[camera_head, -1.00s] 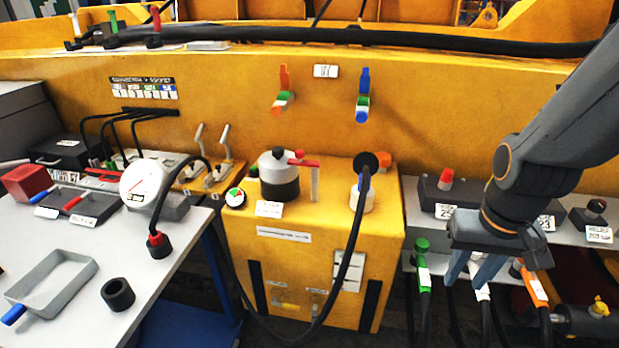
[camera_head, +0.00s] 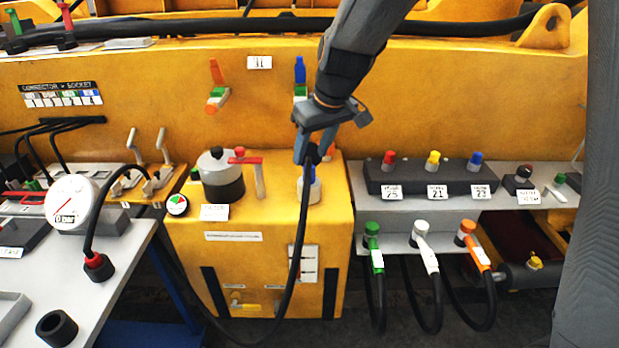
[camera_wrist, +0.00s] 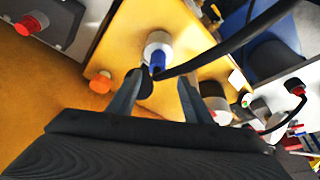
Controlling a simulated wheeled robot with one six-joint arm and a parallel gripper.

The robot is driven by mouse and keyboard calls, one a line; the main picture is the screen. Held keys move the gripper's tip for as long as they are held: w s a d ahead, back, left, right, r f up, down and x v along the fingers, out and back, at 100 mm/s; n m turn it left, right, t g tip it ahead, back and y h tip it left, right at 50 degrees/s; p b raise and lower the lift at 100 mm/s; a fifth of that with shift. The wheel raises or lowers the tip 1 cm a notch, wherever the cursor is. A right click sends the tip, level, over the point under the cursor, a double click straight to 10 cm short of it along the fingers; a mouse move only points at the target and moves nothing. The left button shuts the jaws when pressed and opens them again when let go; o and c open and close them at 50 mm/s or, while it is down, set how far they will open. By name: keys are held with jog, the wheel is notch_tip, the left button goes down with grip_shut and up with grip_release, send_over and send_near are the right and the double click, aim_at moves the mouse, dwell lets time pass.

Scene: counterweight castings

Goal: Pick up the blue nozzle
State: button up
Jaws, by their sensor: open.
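The blue nozzle (camera_wrist: 158,59) stands in a white round holder on the yellow block. A black hose runs from its dark upper end. In the head view its blue part (camera_head: 312,176) shows just above the white holder (camera_head: 309,192), partly hidden by my gripper. My gripper (camera_head: 313,157) is open and over the nozzle's top. In the wrist view my gripper's fingers (camera_wrist: 160,78) are spread, with the nozzle's dark end and hose between them, closer to the left finger. I cannot tell whether that finger touches it.
A grey pot with a red handle (camera_head: 222,178) stands left of the holder on the yellow block (camera_head: 180,240). A blue-handled valve (camera_head: 300,72) is on the wall behind. The hose (camera_head: 298,240) hangs down in front. A connector shelf (camera_head: 400,208) is at right.

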aim_at(310, 157)
jog(key=shift+w+p+x, duration=0.15)
jog(key=shift+p+x, duration=0.35)
jog(key=shift+x, duration=0.7)
jog(key=shift+w+p+x, duration=0.1)
jog(key=shift+p+x, duration=0.35)
jog(key=shift+x, duration=0.8)
jog(key=shift+d, duration=0.2)
jog(key=shift+r, duration=0.1)
grip_shut()
